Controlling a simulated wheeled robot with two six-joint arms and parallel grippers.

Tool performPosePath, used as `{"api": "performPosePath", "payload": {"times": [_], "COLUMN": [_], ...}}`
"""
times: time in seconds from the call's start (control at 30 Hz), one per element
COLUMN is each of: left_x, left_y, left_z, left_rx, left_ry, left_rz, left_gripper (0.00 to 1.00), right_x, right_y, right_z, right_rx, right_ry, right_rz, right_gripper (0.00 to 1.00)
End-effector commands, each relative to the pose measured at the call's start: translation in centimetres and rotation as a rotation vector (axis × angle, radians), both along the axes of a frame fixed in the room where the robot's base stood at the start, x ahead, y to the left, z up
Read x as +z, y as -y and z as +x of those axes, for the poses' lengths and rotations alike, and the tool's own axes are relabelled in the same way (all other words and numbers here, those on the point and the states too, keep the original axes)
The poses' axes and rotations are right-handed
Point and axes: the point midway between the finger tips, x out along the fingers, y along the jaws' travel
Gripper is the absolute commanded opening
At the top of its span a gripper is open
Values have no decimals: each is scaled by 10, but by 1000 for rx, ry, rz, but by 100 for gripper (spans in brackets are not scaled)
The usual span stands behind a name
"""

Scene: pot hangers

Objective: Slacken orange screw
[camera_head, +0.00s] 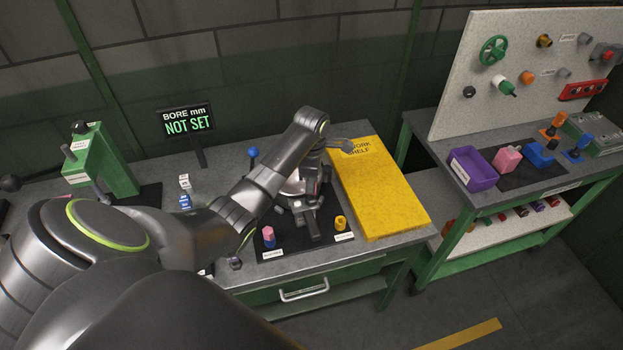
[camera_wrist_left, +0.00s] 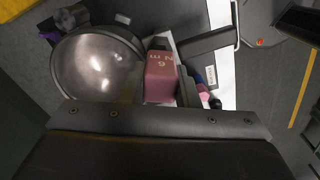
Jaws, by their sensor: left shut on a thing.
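My left gripper (camera_head: 303,190) reaches down over the black mat on the bench, partly hidden by my own arm. In the left wrist view it is shut on a dull pink block (camera_wrist_left: 160,78) with pale marking on its face. A shiny metal dome (camera_wrist_left: 97,65) is beside the block. No screw can be made out for certain as the orange one. An orange T-shaped piece (camera_head: 552,125) stands on the right bench, and an orange knob (camera_head: 526,77) is on the pegboard. My right gripper is not in view.
A yellow work shelf (camera_head: 385,190) is right of the gripper. A pink-and-blue piece (camera_head: 268,236) and a yellow piece (camera_head: 340,223) stand on the mat. A display (camera_head: 188,121) reads "BORE mm NOT SET". A green press (camera_head: 105,160) stands left; a purple bin (camera_head: 473,170) is on the right bench.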

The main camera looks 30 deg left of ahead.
Motion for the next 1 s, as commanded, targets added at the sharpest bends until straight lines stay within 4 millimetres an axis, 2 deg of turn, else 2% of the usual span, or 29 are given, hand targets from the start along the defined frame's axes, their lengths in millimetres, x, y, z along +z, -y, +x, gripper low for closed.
{"api": "performPosePath", "payload": {"times": [0.1, 0.33, 0.63, 1.0], "left_x": [0, 0, 1, 19], "left_y": [0, 0, 0, 0], "left_z": [0, 0, 0, 0], "left_rx": [11, -102, -104, -104], "left_ry": [0, 0, 1, 2], "left_rz": [-1, 0, 0, 1], "left_gripper": [0, 0, 0, 0], "right_x": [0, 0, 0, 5], "right_y": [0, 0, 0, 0], "right_z": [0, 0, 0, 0], "right_rx": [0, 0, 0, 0], "right_ry": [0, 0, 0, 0], "right_rz": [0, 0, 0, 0], "right_gripper": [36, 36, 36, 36]}}
